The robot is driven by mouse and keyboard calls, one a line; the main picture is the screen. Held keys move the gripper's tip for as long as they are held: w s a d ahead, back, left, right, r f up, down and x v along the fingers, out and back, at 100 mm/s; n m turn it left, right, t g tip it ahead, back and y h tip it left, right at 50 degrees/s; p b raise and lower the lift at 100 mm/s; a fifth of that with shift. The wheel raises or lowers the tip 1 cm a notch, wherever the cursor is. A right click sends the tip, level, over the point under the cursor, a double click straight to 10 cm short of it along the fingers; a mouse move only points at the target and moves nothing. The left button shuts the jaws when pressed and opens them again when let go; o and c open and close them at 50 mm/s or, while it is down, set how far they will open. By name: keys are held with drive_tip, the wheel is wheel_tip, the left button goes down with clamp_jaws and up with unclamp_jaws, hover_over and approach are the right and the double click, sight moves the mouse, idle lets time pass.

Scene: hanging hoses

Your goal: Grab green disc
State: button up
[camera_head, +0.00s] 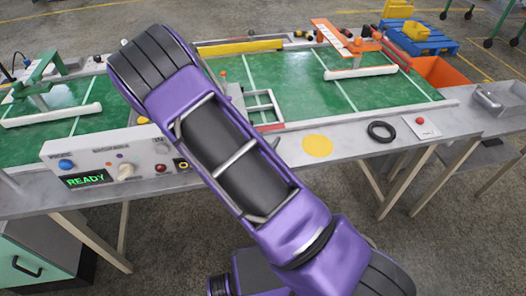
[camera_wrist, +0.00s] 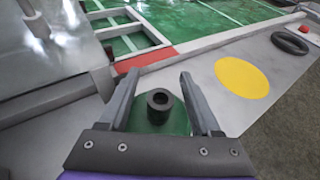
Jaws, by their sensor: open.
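In the wrist view, a green disc (camera_wrist: 151,127) with a dark hollow hub (camera_wrist: 160,101) in its middle lies between the fingers of my gripper (camera_wrist: 159,76). The fingers are apart, one on each side of the hub, and I see a gap between the hub and each finger. Part of the disc is hidden by the fingers and the gripper body. I cannot tell how high the fingers are above the disc. In the head view, my purple arm hides the gripper and the disc.
A flat yellow circle (camera_head: 317,145), a black ring (camera_head: 381,131) and a red button box (camera_head: 421,126) are on the grey bench edge to the right. A control panel (camera_head: 112,160) reading READY stands at left. A white frame (camera_wrist: 137,41) borders the green mat behind the disc.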

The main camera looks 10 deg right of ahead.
clamp_jaws()
drive_tip(key=shift+r, duration=0.15)
idle(0.4)
